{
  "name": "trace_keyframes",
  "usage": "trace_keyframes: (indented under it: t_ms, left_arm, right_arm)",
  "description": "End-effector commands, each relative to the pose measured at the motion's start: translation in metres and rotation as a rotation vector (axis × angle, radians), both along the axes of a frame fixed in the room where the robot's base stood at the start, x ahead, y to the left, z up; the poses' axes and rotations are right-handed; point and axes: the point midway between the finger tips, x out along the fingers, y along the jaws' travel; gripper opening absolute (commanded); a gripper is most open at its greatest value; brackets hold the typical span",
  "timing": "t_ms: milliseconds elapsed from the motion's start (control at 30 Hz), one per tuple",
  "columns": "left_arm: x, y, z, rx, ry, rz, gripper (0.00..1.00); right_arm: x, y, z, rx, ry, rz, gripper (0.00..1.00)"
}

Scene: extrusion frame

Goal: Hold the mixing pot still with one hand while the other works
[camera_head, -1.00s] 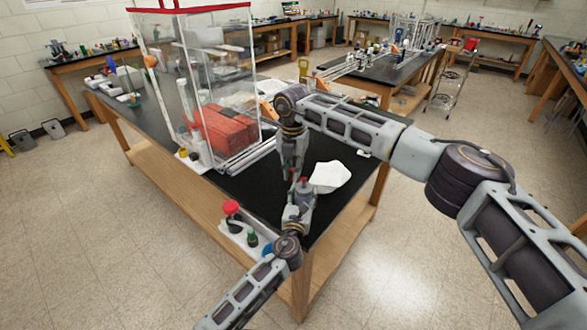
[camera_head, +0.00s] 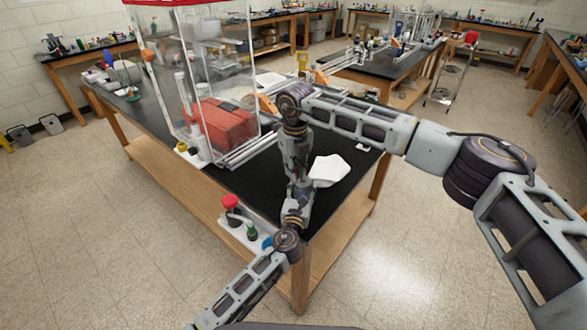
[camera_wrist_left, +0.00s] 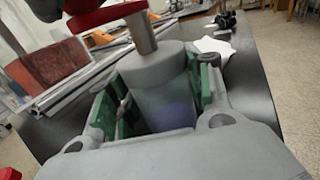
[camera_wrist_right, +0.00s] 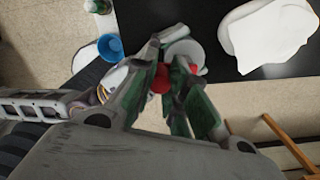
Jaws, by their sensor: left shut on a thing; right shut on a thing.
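The mixing pot is a grey cylinder (camera_wrist_left: 155,80), standing between the green-padded fingers of my left gripper (camera_wrist_left: 160,98), which is shut on it. A tool with a red part (camera_wrist_left: 105,15) and a metal shaft (camera_wrist_left: 141,35) reaches down to the pot's top. In the right wrist view my right gripper (camera_wrist_right: 168,74) is shut on the red part (camera_wrist_right: 161,78), with the grey pot (camera_wrist_right: 184,50) just beyond. In the head view both grippers meet near the table's front corner, and the arms mostly hide the pot and tool.
A white crumpled cloth or paper (camera_head: 328,171) lies right of the grippers on the black table (camera_head: 255,185). A white holder with a red-capped bottle (camera_head: 231,205) and a blue cup (camera_wrist_right: 110,46) are close by. A clear enclosure with a red block (camera_head: 224,122) stands behind.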

Motion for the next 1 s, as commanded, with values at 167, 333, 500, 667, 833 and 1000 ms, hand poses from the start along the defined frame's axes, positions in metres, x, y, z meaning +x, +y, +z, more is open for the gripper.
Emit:
trace_keyframes:
  t_ms: [167,333,500,667,833,1000]
  left_arm:
    - [0.0,0.0,-0.001,0.0,0.002,0.0,0.23]
    - [0.0,0.0,-0.001,0.0,0.002,0.0,0.23]
    - [0.0,0.0,-0.001,0.0,0.002,0.0,0.23]
    - [0.0,0.0,-0.001,0.0,0.002,0.0,0.23]
    - [0.0,0.0,-0.001,0.0,0.002,0.0,0.23]
    - [0.0,0.0,-0.001,0.0,0.002,0.0,0.23]
  right_arm:
    - [-0.003,-0.005,0.001,0.001,-0.001,0.142,0.0]
    - [-0.005,-0.009,0.001,0.001,-0.001,0.278,0.0]
    - [-0.007,-0.013,0.001,0.0,-0.002,0.411,0.0]
    - [-0.008,-0.017,0.001,0.001,-0.002,0.537,0.0]
    - [-0.009,-0.023,0.001,0.0,-0.003,0.665,0.0]
    - [-0.009,-0.026,0.001,0.0,-0.003,0.784,0.0]
